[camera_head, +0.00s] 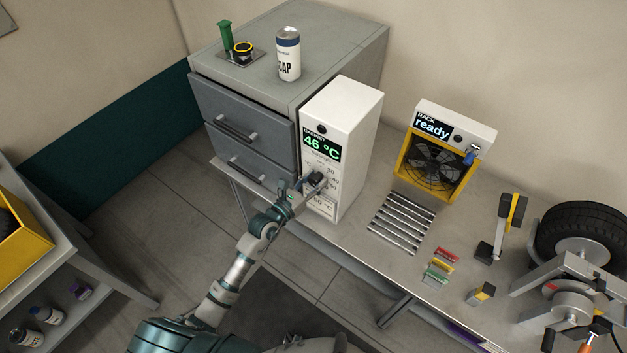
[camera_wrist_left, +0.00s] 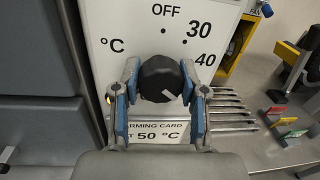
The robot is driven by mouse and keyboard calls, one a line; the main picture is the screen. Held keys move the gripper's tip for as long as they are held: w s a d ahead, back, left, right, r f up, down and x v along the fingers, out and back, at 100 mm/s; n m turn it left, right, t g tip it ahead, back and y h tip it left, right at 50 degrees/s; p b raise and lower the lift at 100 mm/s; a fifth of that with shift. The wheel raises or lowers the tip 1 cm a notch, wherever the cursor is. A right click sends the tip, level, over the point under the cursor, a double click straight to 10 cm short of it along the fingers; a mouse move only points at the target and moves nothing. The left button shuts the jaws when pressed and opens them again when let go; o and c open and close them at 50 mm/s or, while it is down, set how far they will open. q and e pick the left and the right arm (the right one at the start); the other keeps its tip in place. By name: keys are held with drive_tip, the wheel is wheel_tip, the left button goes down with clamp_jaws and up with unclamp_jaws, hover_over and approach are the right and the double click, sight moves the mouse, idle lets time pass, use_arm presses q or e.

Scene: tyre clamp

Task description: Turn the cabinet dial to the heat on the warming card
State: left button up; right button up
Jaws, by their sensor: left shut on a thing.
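The white cabinet (camera_head: 349,115) stands on the bench with a lit green display (camera_head: 322,143) reading 46 °C. Its black dial (camera_wrist_left: 161,78) is on the front face, with OFF, 30 and 40 printed around it and a pale mark on the knob pointing to the lower right. The warming card (camera_wrist_left: 160,134) below reads 50 °C, its upper line partly hidden. My left gripper (camera_wrist_left: 160,92) is shut on the dial, its blue-padded fingers on either side; in the head view the gripper (camera_head: 308,186) covers part of the dial. My right gripper is not in view.
A grey drawer unit (camera_head: 340,42) adjoins the cabinet on the left, with a soap can (camera_head: 288,55) on top.

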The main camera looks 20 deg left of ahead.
use_arm(q)
drive_tip(key=shift+a+n+p, duration=0.1)
drive_tip(key=shift+n+p, duration=0.4)
drive_tip(key=shift+p, duration=0.05)
drive_tip(key=shift+n+p, duration=0.3)
drive_tip(key=shift+d, duration=0.2)
drive_tip(key=shift+a+f, duration=0.15)
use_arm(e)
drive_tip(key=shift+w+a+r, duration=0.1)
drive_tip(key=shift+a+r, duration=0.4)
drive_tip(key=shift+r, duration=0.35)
use_arm(q)
drive_tip(key=o, duration=1.2)
drive_tip(key=shift+s, duration=0.1)
drive_tip(key=shift+c, duration=0.2)
drive_tip(key=shift+s+a+n, duration=0.15)
drive_tip(key=shift+n, duration=0.15)
drive_tip(key=v, duration=1.1)
drive_tip(key=shift+s, duration=0.3)
drive_tip(key=shift+a, duration=0.1)
